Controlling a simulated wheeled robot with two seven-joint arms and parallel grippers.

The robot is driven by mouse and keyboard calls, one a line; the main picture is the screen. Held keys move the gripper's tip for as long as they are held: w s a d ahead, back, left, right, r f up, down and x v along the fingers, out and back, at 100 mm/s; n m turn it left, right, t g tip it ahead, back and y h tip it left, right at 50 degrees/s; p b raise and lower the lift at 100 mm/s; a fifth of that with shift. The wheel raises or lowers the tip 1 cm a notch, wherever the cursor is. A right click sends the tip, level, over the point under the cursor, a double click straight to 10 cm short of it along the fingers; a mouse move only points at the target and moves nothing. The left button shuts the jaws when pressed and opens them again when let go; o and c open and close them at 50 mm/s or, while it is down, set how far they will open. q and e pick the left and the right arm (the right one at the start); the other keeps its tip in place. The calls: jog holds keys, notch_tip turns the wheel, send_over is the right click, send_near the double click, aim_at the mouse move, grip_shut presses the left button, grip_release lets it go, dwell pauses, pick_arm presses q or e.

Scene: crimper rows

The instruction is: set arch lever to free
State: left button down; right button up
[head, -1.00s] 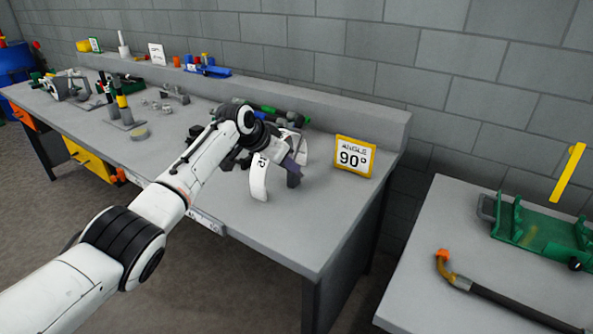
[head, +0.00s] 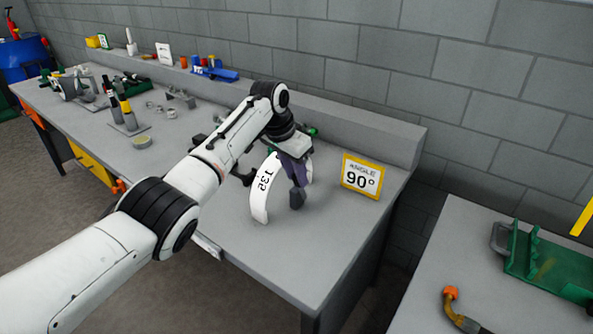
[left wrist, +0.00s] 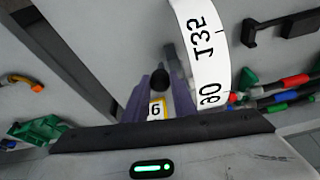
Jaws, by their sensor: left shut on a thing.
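A white curved arch scale (head: 259,196) with black numbers stands on the grey bench. A dark grey lever piece (head: 297,198) is beside it, on its right. My left gripper (head: 295,172), with purple fingers, is over the arch with its fingers down at this lever and shut on it. In the left wrist view, the purple fingers (left wrist: 163,95) are beside the arch scale (left wrist: 204,50), with a blurred grey part (left wrist: 178,68) at them. The arch's base and the lever's pivot are partly hidden by my gripper. My right gripper is not in view.
A green fixture (head: 548,262) is on a separate right table (head: 432,268). The bench front right is clear.

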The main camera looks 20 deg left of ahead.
pick_arm(q)
jog(key=c, duration=1.5)
grip_release()
jog(key=shift+w, duration=0.1)
jog(key=shift+o, duration=0.2)
jog(key=b+v, duration=0.1)
jog(key=v, duration=0.9)
jog(key=shift+r, duration=0.15)
